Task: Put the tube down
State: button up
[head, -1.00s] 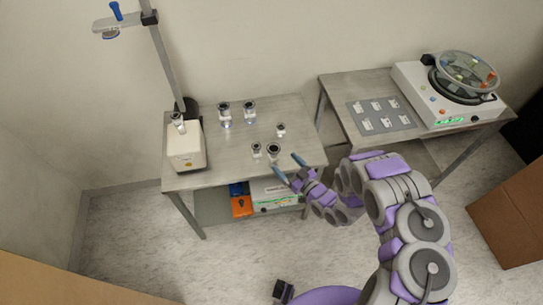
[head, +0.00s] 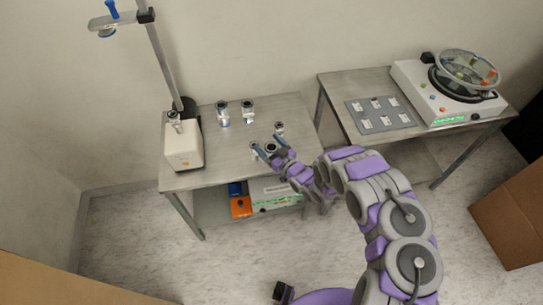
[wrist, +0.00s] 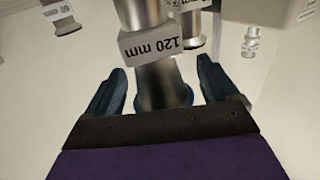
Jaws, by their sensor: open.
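A metal tube (wrist: 155,82) with a white "120 mm" label block stands between my two fingers in the wrist view. My gripper (head: 269,145) is open around the tube, one finger on each side. It also shows in the wrist view (wrist: 161,85), with a visible gap between each finger and the tube. The tube's far end is cut off by the top of the wrist view.
Two taller fittings (head: 235,113) stand at the back of the left table. Small fittings stand close to my gripper, one (head: 280,128) behind it. A white device with a post (head: 184,147) stands at the left. The right table holds a pump station (head: 450,95).

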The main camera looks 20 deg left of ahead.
jog(key=shift+a, duration=0.2)
jog(key=c, duration=0.6)
jog(key=shift+d, duration=0.1)
jog(key=c, duration=0.9)
